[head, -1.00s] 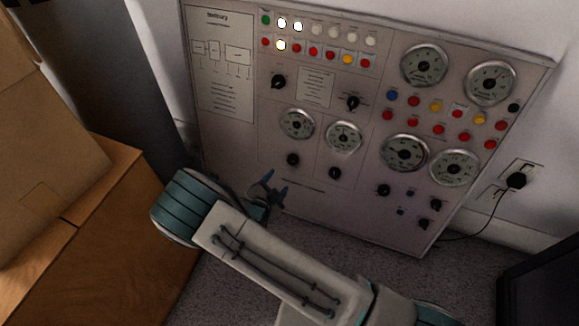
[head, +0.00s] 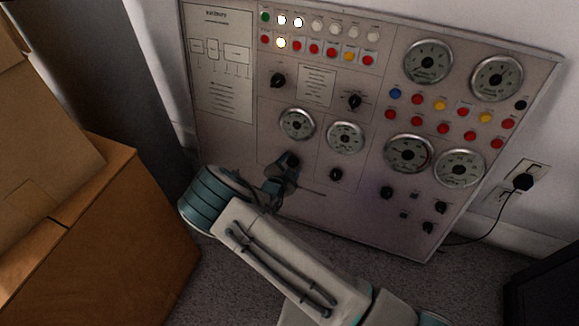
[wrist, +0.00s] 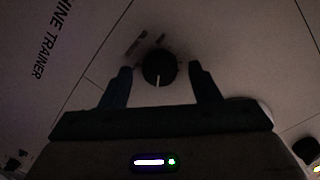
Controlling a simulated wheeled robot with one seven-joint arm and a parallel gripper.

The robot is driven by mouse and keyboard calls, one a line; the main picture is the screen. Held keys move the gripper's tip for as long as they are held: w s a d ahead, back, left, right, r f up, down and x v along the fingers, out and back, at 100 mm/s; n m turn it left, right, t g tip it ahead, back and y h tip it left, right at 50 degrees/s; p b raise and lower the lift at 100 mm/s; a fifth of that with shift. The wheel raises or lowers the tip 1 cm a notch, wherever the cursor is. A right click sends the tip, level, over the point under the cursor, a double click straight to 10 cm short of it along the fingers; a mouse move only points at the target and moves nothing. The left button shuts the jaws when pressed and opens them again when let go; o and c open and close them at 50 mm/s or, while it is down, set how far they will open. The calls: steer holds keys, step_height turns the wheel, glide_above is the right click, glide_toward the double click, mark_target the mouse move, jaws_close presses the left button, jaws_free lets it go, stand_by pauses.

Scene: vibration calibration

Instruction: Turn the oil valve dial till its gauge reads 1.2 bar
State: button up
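My gripper (head: 286,164) is at the lower left of the control panel, in front of the black dial below the left small gauge (head: 297,124). It hides that dial in the head view. In the wrist view a round black dial (wrist: 159,68) with a white pointer line sits between the two fingers of my gripper (wrist: 162,84). The fingers are apart, with a gap on each side of the dial. The pointer line points down in that picture. The gauge's needle and numbers are too small to read, and no label marks the oil valve legibly.
Another small gauge (head: 345,138) with a black dial (head: 336,174) below it stands to the right. Larger gauges, lamps and buttons fill the panel's right side. Cardboard boxes (head: 95,215) stand close on the left. A plug with a cable (head: 523,181) is at right.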

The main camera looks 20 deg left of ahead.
steer(key=c, duration=0.9)
steer(key=shift+n, duration=0.3)
steer(key=n, duration=0.2)
steer(key=shift+a+n+h+b, duration=0.1)
steer(key=shift+n+h+b, duration=0.2)
steer(key=shift+b, duration=0.05)
steer(key=n, duration=0.4)
steer(key=shift+h, duration=0.3)
steer(key=n, duration=0.4)
steer(key=shift+a+f+n+t, duration=0.1)
steer(key=shift+n+t, duration=0.2)
steer(key=shift+n, duration=1.6)
